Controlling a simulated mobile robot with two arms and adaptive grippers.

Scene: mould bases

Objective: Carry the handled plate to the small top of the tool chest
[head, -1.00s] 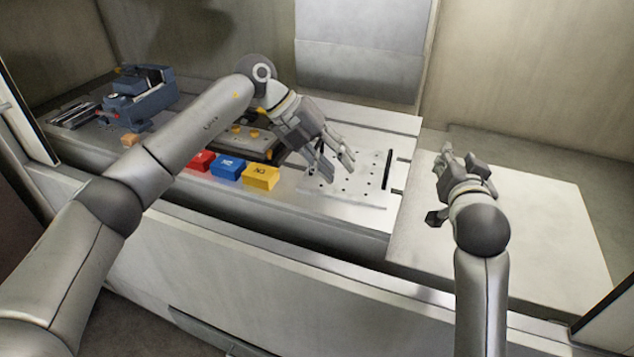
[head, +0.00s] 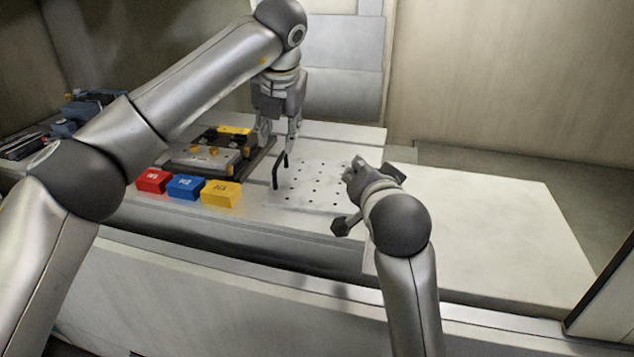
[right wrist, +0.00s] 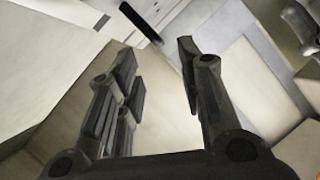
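The handled plate (head: 322,192) is a pale plate with rows of small holes, lying on the bench top. Its black left handle (head: 281,172) stands upright. The other handle is hidden by my right arm in the head view; a black bar (right wrist: 140,22) in the right wrist view looks like it. My left gripper (head: 278,142) points down just above and behind the left handle, fingers apart and empty. My right gripper (head: 350,178) is over the plate's right side; its fingers (right wrist: 160,85) are apart with nothing between them. The pale, empty top at the right (head: 500,230) looks like the small top.
Red (head: 153,181), blue (head: 186,187) and yellow (head: 221,193) blocks stand left of the plate. A dark mould base (head: 205,158) lies behind them. A blue vise (head: 85,110) is at the far left, partly behind my left arm. A narrow gap separates the two tops.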

